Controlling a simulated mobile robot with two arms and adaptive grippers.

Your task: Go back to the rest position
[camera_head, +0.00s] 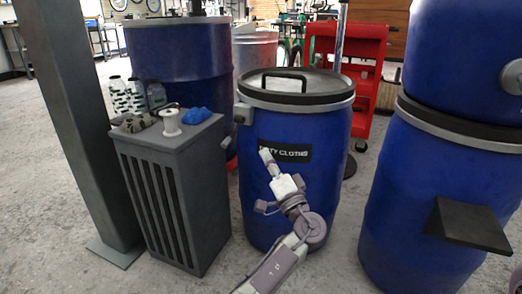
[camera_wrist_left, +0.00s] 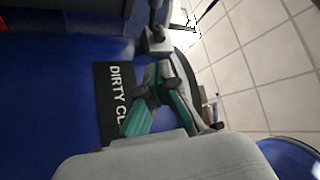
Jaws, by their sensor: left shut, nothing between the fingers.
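My left gripper (camera_head: 267,157) is shut and empty. It is in front of the blue drum (camera_head: 283,190) labelled "DIRTY CLOTHS", overlapping the left part of its black label (camera_head: 297,152) in the head view. In the left wrist view, the gripper's green and grey fingers (camera_wrist_left: 158,105) lie across the label (camera_wrist_left: 112,88), hiding its end. I cannot tell whether they touch the drum. The drum's lid (camera_head: 293,84) is on, with its black handle upright. My right gripper is not in view.
A grey cabinet (camera_head: 185,212) with bottles, a white spool and a blue cloth (camera_head: 196,115) on top stands left of the drum, by a grey post (camera_head: 80,120). Stacked blue drums (camera_head: 420,215) stand right. A red cart (camera_head: 345,48) is behind. Clear floor shows between the drums.

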